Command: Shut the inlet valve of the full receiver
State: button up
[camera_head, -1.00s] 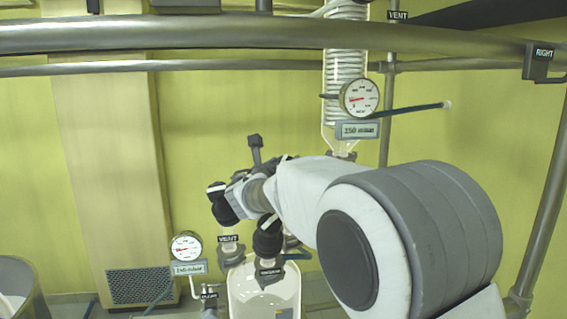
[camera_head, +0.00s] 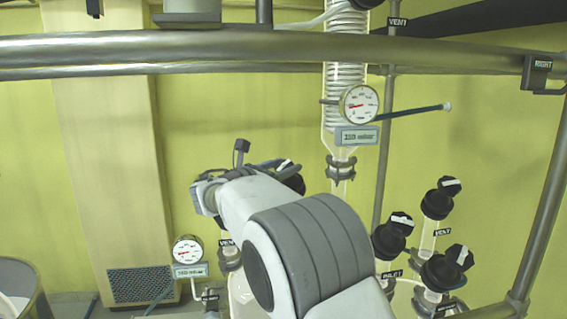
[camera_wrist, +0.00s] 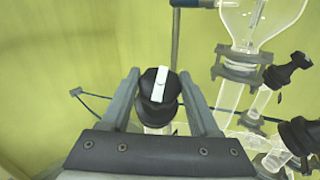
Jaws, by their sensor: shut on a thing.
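My gripper (camera_wrist: 160,74) is shut on a black valve knob (camera_wrist: 155,105) with a white bar on top, seen in the wrist view between the two fingers. No label shows on this knob. A black knob with a white bar (camera_head: 291,177) shows just behind my arm. The right receiver's black knobs stand free: one above the INLET label (camera_head: 388,240), the vent knob (camera_head: 438,203) and a lower knob (camera_head: 447,267). Liquid levels are hidden.
A metal rail (camera_head: 300,48) crosses above my arm. A coil condenser (camera_head: 345,90) with a round gauge (camera_head: 359,103) hangs behind. A second gauge (camera_head: 187,249) stands at lower left. In the wrist view, glassware with black knobs (camera_wrist: 290,70) lies close to the right finger.

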jog(key=shift+m+g+h, duration=1.4)
jog(key=shift+m+g, duration=0.2)
jog(key=shift+m, duration=0.7)
jog(key=shift+m+g+h, duration=0.8)
jog(key=shift+m+g, duration=0.7)
jog(key=shift+m, duration=0.1)
jog(key=shift+r, duration=0.1)
jog(key=o, duration=1.4)
jog(key=shift+n+t+y, duration=0.6)
jog(key=shift+n+t, duration=0.7)
